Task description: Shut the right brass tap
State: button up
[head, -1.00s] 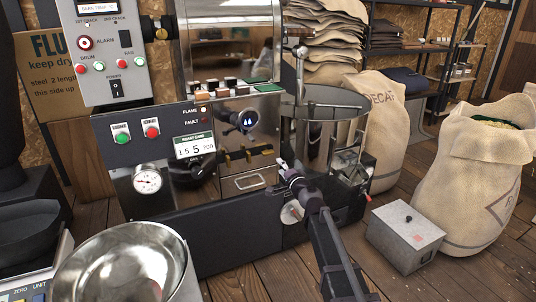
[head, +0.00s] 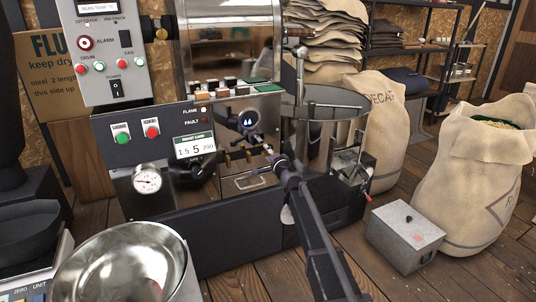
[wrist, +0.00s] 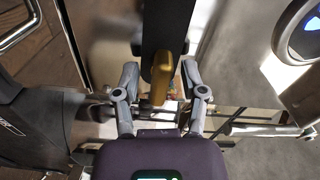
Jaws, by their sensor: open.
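My gripper (head: 270,154) is at the right end of this row in the head view and covers the right tap there. In the wrist view my gripper (wrist: 160,80) is open, one finger on each side of a brass tap handle (wrist: 161,80). I cannot tell whether either finger touches it. A dark bar runs just above the handle in that view.
The flame window (head: 247,121) is just above the taps. A drawer handle (head: 249,181) is below them. A steel cooling drum (head: 325,120) stands to the right. A grey box (head: 404,232) and burlap sacks (head: 485,175) are farther right, on the floor.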

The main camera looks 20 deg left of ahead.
grip_shut()
jog(key=shift+m, duration=0.3)
jog(key=shift+m, duration=0.9)
grip_release()
